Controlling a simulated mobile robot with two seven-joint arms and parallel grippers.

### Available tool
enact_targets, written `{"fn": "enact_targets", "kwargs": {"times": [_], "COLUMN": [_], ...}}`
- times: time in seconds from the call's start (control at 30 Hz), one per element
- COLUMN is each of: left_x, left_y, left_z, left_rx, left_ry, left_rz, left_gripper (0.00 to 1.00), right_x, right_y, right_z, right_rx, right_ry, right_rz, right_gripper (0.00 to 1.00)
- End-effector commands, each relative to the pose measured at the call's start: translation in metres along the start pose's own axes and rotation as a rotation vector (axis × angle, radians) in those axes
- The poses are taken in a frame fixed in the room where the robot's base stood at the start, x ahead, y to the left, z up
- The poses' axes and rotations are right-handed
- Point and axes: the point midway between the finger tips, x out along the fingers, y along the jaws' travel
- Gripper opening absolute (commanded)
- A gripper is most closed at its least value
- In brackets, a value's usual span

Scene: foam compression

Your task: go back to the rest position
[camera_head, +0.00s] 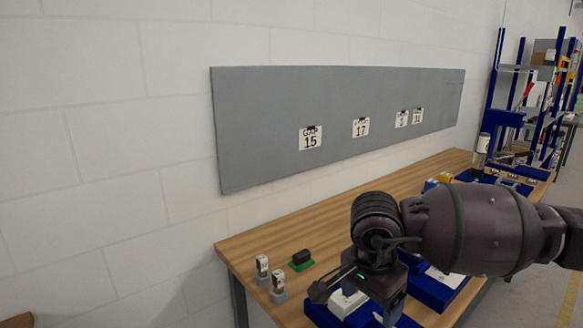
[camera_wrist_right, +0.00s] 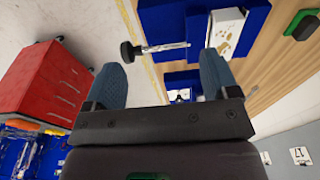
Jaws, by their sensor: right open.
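My right arm comes in from the right in the camera_head view. Its gripper (camera_head: 355,302) is over the front of the wooden table (camera_head: 240,244), above a blue tray with a white block (camera_head: 346,303). In the right wrist view the two blue-grey fingers (camera_wrist_right: 162,70) are spread apart with nothing held between them. A tool with a black knob (camera_wrist_right: 130,51) and a thin shaft shows beyond the fingertips, apart from them. The white block also shows in the right wrist view (camera_wrist_right: 225,32). My left gripper is not in view.
Two small grey-based pieces (camera_head: 278,290) and a black block on a green base (camera_head: 302,258) stand at the table's left end. A grey panel (camera_head: 260,110) with number cards hangs behind. A red cabinet (camera_wrist_right: 45,80) and blue-post shelves (camera_head: 495,70) stand beyond.

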Motion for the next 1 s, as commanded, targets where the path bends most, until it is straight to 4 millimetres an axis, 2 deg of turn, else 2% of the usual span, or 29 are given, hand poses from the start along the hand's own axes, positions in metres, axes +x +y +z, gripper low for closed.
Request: {"fn": "enact_targets", "kwargs": {"times": [0.17, 0.37, 0.47, 0.6, 0.7, 0.8, 0.87, 1.0], "left_x": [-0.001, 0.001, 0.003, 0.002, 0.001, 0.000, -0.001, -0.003], "left_y": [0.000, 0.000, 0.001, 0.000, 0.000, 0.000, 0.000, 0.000], "left_z": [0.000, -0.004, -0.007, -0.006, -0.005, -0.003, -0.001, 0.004], "left_rx": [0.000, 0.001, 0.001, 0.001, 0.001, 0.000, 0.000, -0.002], "left_ry": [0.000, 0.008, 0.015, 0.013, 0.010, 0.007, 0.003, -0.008], "left_rz": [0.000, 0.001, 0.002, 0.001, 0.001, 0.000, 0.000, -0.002], "left_gripper": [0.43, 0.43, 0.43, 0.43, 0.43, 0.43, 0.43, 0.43], "right_x": [0.013, 0.012, 0.000, -0.032, -0.059, -0.086, -0.101, -0.124], "right_y": [-0.001, -0.001, -0.001, -0.003, -0.006, -0.011, -0.014, -0.021], "right_z": [0.050, 0.118, 0.155, 0.197, 0.210, 0.211, 0.205, 0.176], "right_rx": [0.020, 0.091, 0.162, 0.312, 0.446, 0.601, 0.703, 0.968], "right_ry": [-0.232, -0.581, -0.814, -1.177, -1.434, -1.683, -1.829, -2.153], "right_rz": [-0.040, -0.086, -0.104, -0.113, -0.108, -0.091, -0.075, -0.026], "right_gripper": [0.81, 0.81, 0.81, 0.81, 0.81, 0.81, 0.81, 0.81]}}
